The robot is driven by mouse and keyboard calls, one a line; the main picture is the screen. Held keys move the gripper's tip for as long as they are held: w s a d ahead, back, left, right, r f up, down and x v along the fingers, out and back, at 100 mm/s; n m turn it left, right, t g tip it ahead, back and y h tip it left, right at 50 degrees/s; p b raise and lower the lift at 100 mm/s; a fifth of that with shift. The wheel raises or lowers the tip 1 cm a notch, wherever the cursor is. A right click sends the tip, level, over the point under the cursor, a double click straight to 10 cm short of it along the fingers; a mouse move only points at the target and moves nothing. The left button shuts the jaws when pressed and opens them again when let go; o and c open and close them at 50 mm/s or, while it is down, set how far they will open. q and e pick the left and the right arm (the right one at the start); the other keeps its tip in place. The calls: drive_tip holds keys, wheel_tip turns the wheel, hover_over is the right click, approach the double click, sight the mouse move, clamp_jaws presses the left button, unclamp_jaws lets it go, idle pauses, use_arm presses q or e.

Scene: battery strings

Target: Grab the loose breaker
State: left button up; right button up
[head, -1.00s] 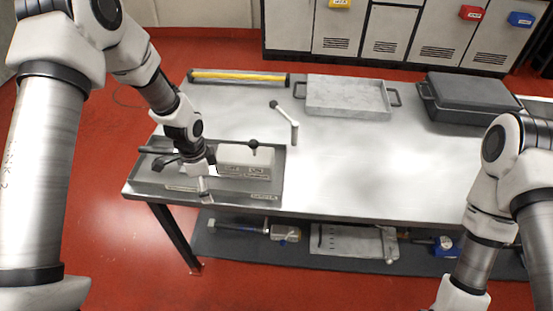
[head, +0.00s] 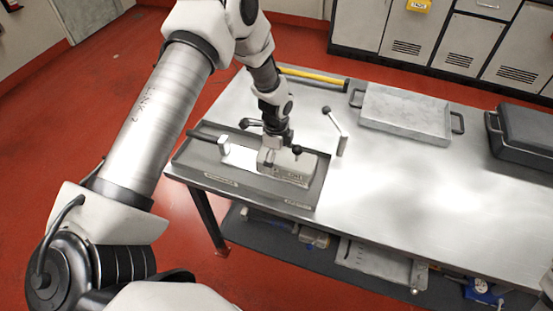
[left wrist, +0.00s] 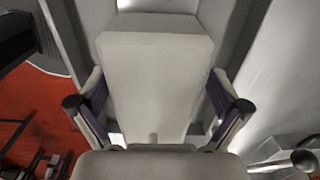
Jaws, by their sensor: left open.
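The loose breaker (head: 288,168), a pale grey box, lies in a shallow grey tray (head: 318,190) on the left part of the metal table. My left gripper (head: 276,148) is over the breaker, its fingers mostly hidden in the head view. In the left wrist view, the pale box (left wrist: 152,75) fills the space between the two open fingers of my left gripper (left wrist: 158,104). Gaps appear between the fingers and parts of the box; contact is not clear. My right gripper is not in view.
A white lever with a black knob (head: 336,128) stands on the table right of the tray. A small white block (head: 223,146) is in the tray's left part. A marbled tray with handles (head: 405,117) and a dark case (head: 528,135) sit farther right. The table front is clear.

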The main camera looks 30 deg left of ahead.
use_arm(q)
drive_tip(key=shift+s+r, duration=0.2)
drive_tip(key=shift+s, duration=0.05)
drive_tip(key=c, duration=0.4)
drive_tip(key=shift+s, duration=0.1)
drive_tip(key=c, duration=1.3)
drive_tip(key=shift+r, duration=0.1)
